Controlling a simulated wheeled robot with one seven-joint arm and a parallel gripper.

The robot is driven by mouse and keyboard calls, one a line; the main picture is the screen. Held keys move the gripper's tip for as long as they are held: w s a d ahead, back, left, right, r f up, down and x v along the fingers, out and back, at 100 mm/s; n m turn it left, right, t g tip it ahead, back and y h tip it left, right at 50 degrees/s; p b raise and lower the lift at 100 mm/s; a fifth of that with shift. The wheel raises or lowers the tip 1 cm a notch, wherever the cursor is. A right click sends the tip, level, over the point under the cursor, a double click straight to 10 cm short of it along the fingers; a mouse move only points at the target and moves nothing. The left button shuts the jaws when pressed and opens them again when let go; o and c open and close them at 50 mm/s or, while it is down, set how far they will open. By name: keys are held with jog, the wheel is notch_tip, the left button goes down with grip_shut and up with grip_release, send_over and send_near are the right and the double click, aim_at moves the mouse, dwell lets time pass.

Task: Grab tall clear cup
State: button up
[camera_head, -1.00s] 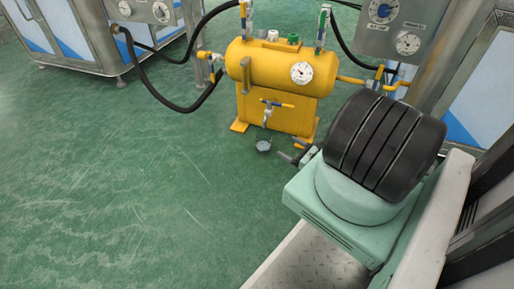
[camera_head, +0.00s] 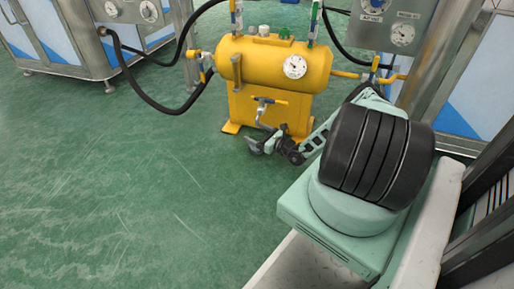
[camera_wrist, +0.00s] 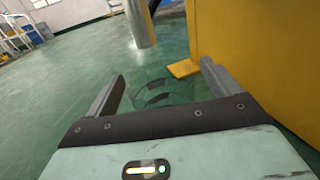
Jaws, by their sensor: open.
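My gripper (camera_wrist: 162,74) is open in the wrist view, its two dark fingers spread apart. Between them a faint, see-through shape (camera_wrist: 154,92) with dark curved bands shows against the green floor. It may be the tall clear cup, but I cannot tell for sure, nor whether a finger touches it. In the head view my gripper (camera_head: 270,146) is small, in front of the yellow tank's base, and no cup is clearly made out there.
A yellow tank (camera_head: 275,62) with a gauge and valves stands close beyond my gripper. Its yellow side (camera_wrist: 255,60) fills the right of the wrist view. Black hoses (camera_head: 150,95) run left to a metal cabinet (camera_head: 50,45). Green floor (camera_head: 110,190) is open at left.

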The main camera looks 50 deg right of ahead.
jog(key=shift+w, duration=0.9)
jog(key=shift+c, duration=0.3)
jog(key=c, duration=1.5)
jog(key=shift+o, duration=0.2)
